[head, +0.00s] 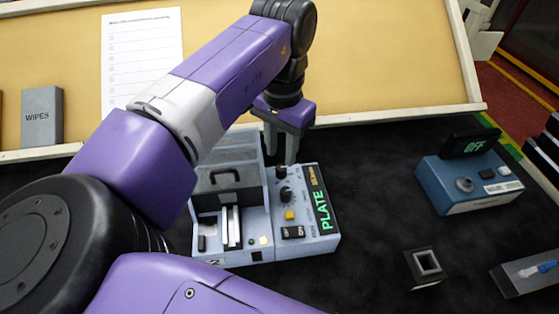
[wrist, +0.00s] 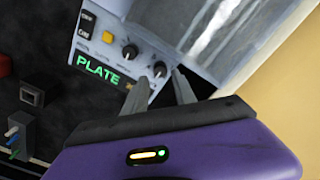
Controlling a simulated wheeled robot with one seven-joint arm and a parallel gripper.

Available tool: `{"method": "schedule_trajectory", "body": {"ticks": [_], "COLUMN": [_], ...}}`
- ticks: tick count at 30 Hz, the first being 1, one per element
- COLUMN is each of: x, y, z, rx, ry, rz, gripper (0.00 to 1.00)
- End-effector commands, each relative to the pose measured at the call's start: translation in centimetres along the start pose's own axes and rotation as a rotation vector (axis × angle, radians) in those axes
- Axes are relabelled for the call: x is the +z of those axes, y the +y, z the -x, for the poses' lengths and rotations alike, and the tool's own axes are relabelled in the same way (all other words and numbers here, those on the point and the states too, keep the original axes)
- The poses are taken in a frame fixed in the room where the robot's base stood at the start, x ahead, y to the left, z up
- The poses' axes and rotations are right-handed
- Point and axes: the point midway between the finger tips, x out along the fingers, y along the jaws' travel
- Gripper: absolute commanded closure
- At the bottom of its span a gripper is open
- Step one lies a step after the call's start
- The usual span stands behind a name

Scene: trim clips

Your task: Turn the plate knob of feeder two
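Feeder two (head: 228,256), a pale blue-grey unit with a "2" tag, stands on the dark mat. Its right panel has a green "PLATE" display (head: 322,211), which also shows in the wrist view (wrist: 97,67). Two black knobs sit on the panel: a far one (head: 281,172) and a nearer one (head: 286,195). I cannot read which is the plate knob. My gripper (head: 281,160) points down at the far knob. In the wrist view my gripper (wrist: 161,76) is open, with fingertips on either side of that knob (wrist: 160,69); contact is unclear. The nearer knob (wrist: 130,52) is outside the fingers.
A yellow button (head: 290,215) and a black switch (head: 293,233) are close on the same panel. A blue box (head: 470,185) with an "OFF" display stands right. A black square socket (head: 427,267) and a tray (head: 535,280) lie front right. The mat between is clear.

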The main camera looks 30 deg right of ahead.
Motion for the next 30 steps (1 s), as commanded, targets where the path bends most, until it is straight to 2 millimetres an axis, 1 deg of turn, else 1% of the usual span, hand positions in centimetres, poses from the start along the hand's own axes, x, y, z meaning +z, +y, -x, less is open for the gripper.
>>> {"method": "schedule_trajectory", "body": {"ticks": [3,9,13,20,21,23,24,26,30], "x": [0.0,0.0,0.0,0.0,0.0,0.0,0.0,0.0,0.0], "y": [0.0,0.0,0.0,0.0,0.0,0.0,0.0,0.0,0.0], "z": [-1.9,-4.2,-4.9,-5.0,-5.0,-5.0,-5.0,-5.0,-5.0], "rx": [0.001,0.000,-0.001,-0.001,-0.001,-0.001,-0.001,-0.001,-0.001], "ry": [-0.002,-0.001,0.001,0.000,0.000,0.000,0.000,0.000,0.000], "rz": [0.001,0.001,0.001,0.001,0.001,0.001,0.001,0.001,0.001], "gripper": [0.68,0.68,0.68,0.68,0.70,0.81,0.89,1.00,1.00]}}
